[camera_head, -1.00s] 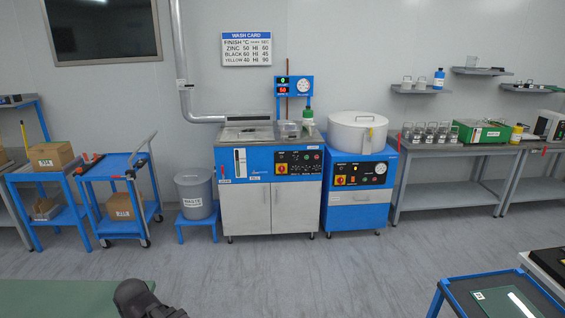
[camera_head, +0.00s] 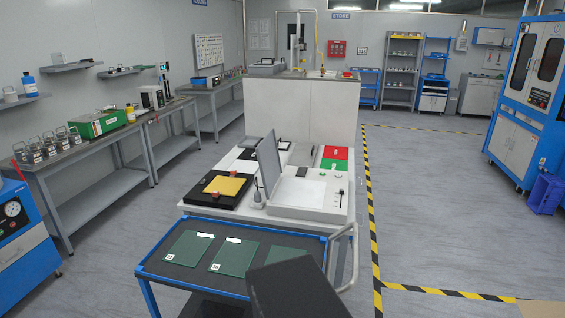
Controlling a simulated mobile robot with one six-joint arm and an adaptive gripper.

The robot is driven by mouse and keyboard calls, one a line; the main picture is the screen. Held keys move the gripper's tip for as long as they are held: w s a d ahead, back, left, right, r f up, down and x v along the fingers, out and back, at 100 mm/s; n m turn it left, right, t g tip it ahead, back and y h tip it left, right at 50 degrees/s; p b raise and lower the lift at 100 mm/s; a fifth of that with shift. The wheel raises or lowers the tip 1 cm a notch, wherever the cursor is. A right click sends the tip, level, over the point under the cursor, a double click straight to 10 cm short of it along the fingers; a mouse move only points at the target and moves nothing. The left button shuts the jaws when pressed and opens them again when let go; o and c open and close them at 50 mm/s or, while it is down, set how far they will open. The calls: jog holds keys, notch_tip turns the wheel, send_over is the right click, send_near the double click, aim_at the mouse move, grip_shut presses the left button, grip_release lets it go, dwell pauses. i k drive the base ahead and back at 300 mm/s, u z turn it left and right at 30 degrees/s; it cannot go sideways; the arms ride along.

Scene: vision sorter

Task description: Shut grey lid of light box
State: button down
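The light box (camera_head: 307,194) is a white, low box with a pale top panel, standing on the white bench in the middle of the view. Its grey lid (camera_head: 269,160) stands open, nearly upright, along the left side of the box. My gripper cannot be made out in this view. A dark, flat shape (camera_head: 297,291) at the bottom edge is cut off, and I cannot tell what it is.
A blue-framed cart (camera_head: 175,213) with several green plates stands in front of the bench, its handle at the right. A black tray with a yellow sheet (camera_head: 227,186) lies left of the lid. Open floor (camera_head: 430,220) lies right, past yellow-black tape.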

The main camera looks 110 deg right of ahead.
aim_at(267, 153)
jog(key=z, duration=0.95)
jog(key=i, duration=1.9)
jog(key=z, duration=1.35)
